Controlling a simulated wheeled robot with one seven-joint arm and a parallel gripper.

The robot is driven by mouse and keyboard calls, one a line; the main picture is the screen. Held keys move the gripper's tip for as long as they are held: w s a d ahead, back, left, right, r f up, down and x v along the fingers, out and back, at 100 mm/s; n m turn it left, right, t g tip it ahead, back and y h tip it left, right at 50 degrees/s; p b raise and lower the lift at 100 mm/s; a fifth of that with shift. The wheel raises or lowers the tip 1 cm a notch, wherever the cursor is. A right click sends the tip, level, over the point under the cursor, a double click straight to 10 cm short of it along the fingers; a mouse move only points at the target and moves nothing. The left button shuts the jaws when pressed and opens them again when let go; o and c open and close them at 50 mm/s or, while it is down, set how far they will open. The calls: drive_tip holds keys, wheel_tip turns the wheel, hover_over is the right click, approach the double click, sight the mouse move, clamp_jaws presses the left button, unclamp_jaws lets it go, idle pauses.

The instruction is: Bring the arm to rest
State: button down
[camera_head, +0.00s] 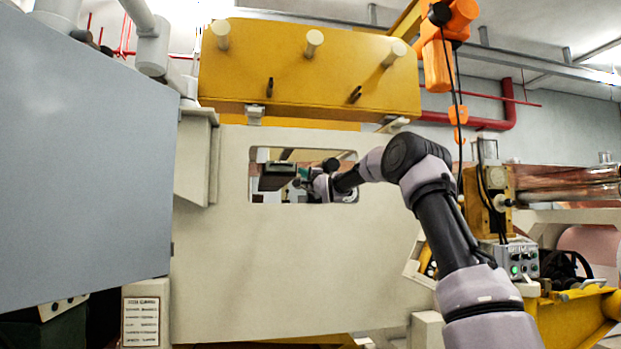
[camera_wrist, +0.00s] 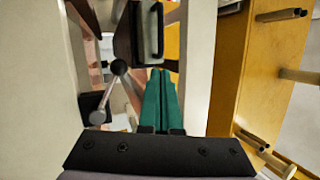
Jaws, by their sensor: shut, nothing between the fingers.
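My arm reaches from the lower right toward the rectangular opening in a large beige machine panel (camera_head: 285,265). My gripper (camera_head: 303,174) shows small at that opening. In the wrist view my gripper (camera_wrist: 161,73) has its two green fingers shut against each other, with nothing between them. Just beyond the fingertips is a dark block with a pale handle-like edge (camera_wrist: 148,30). I cannot tell whether the fingertips touch it. A dark block (camera_head: 277,176) also shows in the opening in the head view, left of my gripper.
Beige walls stand close on both sides of my fingers in the wrist view. A ball-ended lever (camera_wrist: 118,68) is left of them. A yellow plate (camera_head: 305,68) with pegs is above the opening. A grey panel (camera_head: 85,160) fills the left. An orange hoist (camera_head: 440,60) hangs upper right.

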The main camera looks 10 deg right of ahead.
drive_tip(key=s+d+f+n+g+h, duration=0.1)
drive_tip(key=s+f+n+g, duration=0.2)
drive_tip(key=s+f, duration=0.5)
drive_tip(key=s+d+f+n+g+h, duration=0.2)
drive_tip(key=s+f, duration=0.7)
drive_tip(key=s, duration=2.3)
drive_tip(key=s+d+f+n+g+h, duration=0.1)
drive_tip(key=s+f+n+g, duration=0.4)
drive_tip(key=s, duration=1.5)
wheel_tip(320, 180, down, 4)
drive_tip(key=g, duration=0.4)
drive_tip(key=shift+d+f+n, duration=0.15)
drive_tip(key=shift+d+n, duration=0.05)
drive_tip(key=shift+n, duration=0.1)
